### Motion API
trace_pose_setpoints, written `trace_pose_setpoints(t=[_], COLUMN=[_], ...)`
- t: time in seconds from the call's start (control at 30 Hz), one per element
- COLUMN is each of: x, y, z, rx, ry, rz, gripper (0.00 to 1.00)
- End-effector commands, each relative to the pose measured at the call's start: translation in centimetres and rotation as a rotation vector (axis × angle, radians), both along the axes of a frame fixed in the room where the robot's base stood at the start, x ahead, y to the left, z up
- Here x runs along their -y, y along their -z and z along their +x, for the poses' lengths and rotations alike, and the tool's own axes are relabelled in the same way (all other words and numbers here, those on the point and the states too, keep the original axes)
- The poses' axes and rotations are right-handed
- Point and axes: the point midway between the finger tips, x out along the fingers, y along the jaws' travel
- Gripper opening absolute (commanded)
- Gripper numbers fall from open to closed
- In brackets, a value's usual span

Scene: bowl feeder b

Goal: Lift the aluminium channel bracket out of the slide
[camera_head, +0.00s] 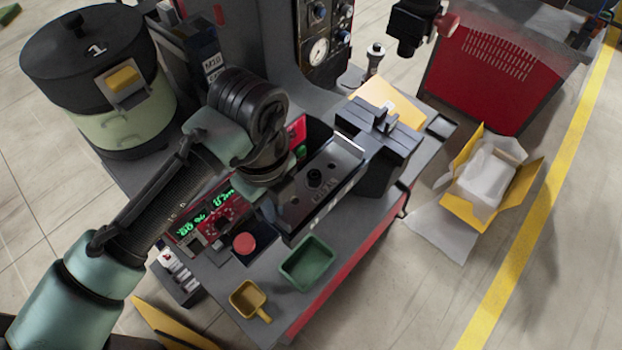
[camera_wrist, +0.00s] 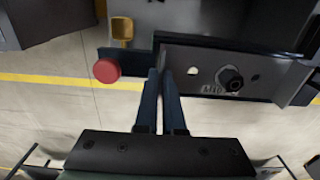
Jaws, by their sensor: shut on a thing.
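The aluminium channel bracket (camera_head: 326,168) is a grey metal piece with a dark knob-like bolt on its face and dark lettering. In the wrist view the bracket (camera_wrist: 210,66) shows a round hole, the bolt and upturned end walls. My gripper (camera_wrist: 162,72) has its two dark fingers close together, shut on the bracket's left end wall. In the head view my wrist covers the fingers. The bracket lies along a dark block-like structure on the bench; I cannot tell where the slide ends, or whether the bracket still touches it.
A red button (camera_head: 244,243), a green tray (camera_head: 307,263) and a yellow scoop (camera_head: 248,299) are near the bench's front edge. A dark fixture (camera_head: 378,158) stands right of the bracket. A lidded pot (camera_head: 92,60) is at the left. An open carton (camera_head: 490,178) lies on the floor.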

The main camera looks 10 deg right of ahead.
Motion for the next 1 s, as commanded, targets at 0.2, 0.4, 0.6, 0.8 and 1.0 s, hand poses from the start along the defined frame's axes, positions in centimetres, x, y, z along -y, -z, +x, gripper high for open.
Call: trace_pose_setpoints(t=[0.2, 0.4, 0.6, 0.8, 1.0], x=[0.0, 0.0, 0.0, 0.0, 0.0], y=[-1.1, -1.9, -2.7, -3.2, -3.2], z=[0.0, 0.0, 0.0, 0.0, 0.0], rx=[0.002, 0.001, 0.002, 0.002, 0.002], ry=[0.001, 0.001, 0.001, 0.001, 0.001], rz=[-0.001, 0.0, -0.001, -0.001, -0.001], gripper=[0.0, 0.0, 0.0, 0.0, 0.0])
